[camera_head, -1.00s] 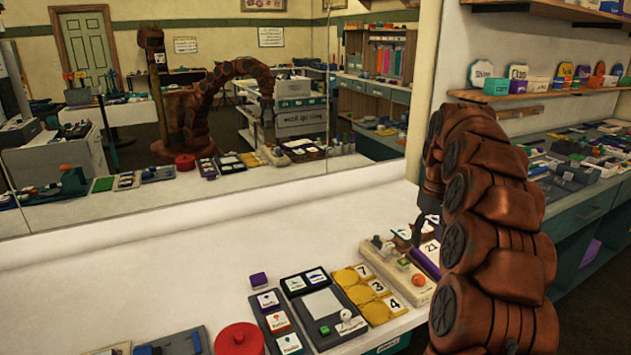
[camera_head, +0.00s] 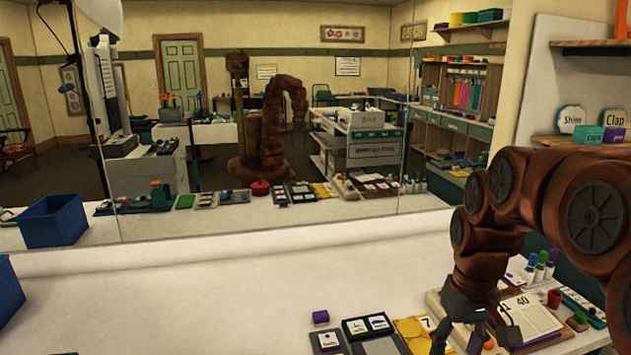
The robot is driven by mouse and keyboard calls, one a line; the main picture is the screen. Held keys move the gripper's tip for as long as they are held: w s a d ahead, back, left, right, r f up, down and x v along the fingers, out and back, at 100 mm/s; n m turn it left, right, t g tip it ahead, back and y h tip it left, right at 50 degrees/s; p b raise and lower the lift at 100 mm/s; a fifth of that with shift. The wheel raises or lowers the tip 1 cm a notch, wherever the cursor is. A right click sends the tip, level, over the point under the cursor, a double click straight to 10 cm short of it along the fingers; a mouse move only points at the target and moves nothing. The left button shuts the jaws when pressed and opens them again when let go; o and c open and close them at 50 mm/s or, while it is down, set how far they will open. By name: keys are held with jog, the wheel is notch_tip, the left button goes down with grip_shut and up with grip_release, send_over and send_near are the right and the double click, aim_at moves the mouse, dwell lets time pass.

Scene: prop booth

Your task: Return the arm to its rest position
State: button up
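My arm comes in from the right edge, bends over and points down above the right part of the white counter (camera_head: 200,300). My gripper (camera_head: 474,338) hangs at its end over the boards there. Its dark fingers look spread apart, with nothing visible held between them. The lower ends of the fingers are close to the bottom edge of the picture. The large mirror behind the counter shows my arm's reflection arched over, with its end hanging down.
A blue bin (camera_head: 8,290) stands at the left. The counter's middle is clear.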

jog(key=s+a+f+p, duration=0.1)
jog(key=s+a, duration=0.1)
jog(key=s, duration=0.8)
jog(key=s+a+f+m+g+p, duration=0.1)
jog(key=s+a+f+p, duration=0.1)
jog(key=s, duration=0.8)
jog(key=shift+s+a+f+m, duration=0.25)
jog(key=shift+s+a+m, duration=0.1)
jog(key=shift+a, duration=0.15)
